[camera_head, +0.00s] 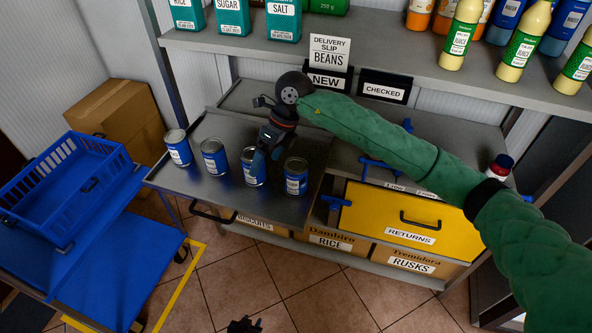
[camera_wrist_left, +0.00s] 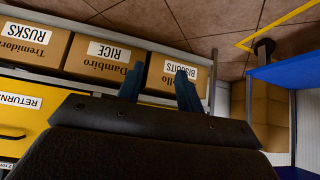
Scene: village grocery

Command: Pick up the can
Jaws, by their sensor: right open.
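Several blue-labelled cans stand upright in a row on the grey metal tray shelf: the leftmost can (camera_head: 178,149), the second can (camera_head: 214,158), the third can (camera_head: 248,176) and the rightmost can (camera_head: 296,178). My right gripper (camera_head: 268,165) reaches down from above, open, between the third and rightmost cans. A blue finger overlaps the right side of the third can in the picture; I cannot tell whether it touches. My left gripper (camera_head: 243,325) is low at the bottom edge of the head view. In the left wrist view its two fingers (camera_wrist_left: 158,88) stand apart with nothing between them.
A blue basket (camera_head: 75,180) is at the left, by a cardboard box (camera_head: 120,120). A yellow returns drawer (camera_head: 390,218) is right of the cans. A delivery slip sign (camera_head: 329,50) stands behind. Labelled boxes of rice (camera_head: 331,241) and rusks (camera_head: 412,264) sit below.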

